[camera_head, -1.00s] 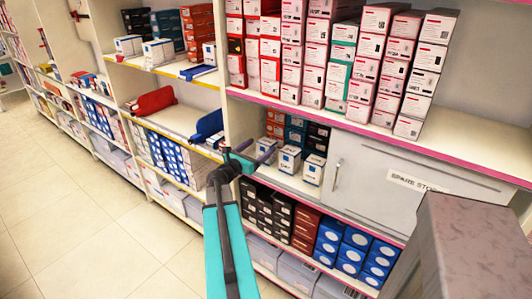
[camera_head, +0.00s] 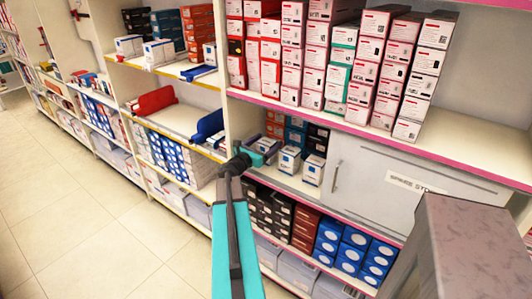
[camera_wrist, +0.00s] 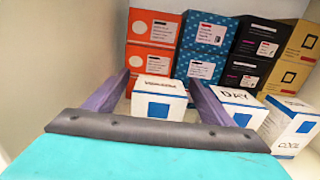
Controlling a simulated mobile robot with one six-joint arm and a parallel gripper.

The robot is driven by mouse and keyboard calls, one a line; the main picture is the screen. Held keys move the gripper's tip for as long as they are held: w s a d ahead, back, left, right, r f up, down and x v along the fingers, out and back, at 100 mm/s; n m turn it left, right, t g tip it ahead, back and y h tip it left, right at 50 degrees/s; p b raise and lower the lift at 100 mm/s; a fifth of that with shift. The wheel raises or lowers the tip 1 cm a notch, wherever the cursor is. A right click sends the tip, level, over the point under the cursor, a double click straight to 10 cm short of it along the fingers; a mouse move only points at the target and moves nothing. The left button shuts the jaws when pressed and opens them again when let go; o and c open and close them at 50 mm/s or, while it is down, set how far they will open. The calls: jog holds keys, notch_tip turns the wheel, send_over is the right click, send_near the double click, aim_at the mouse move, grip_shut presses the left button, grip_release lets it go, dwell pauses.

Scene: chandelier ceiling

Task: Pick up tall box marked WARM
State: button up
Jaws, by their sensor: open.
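A white box with a blue square (camera_wrist: 159,97) stands between the fingers of my open gripper (camera_wrist: 158,84) in the wrist view. The lettering on its top edge is too small to read, so I cannot tell whether it is marked WARM. To its right stand a white box marked DAY (camera_wrist: 240,107) and one that seems to read COOL (camera_wrist: 291,125). In the head view my gripper (camera_head: 268,146) reaches into the open compartment beside the sliding door, largely covering the leftmost white box. Two white boxes show to its right (camera_head: 289,160).
Orange (camera_wrist: 150,60), blue dotted, black and tan boxes stand stacked behind the white ones. A side wall (camera_wrist: 60,60) bounds the compartment on the left. A grey sliding door (camera_head: 380,180) closes the right part. A pink-edged shelf (camera_head: 470,150) with stacked boxes lies above.

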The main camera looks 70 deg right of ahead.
jog(key=c, duration=1.2)
jog(key=shift+c, duration=0.2)
jog(key=shift+a+r, duration=0.1)
jog(key=shift+r, duration=0.05)
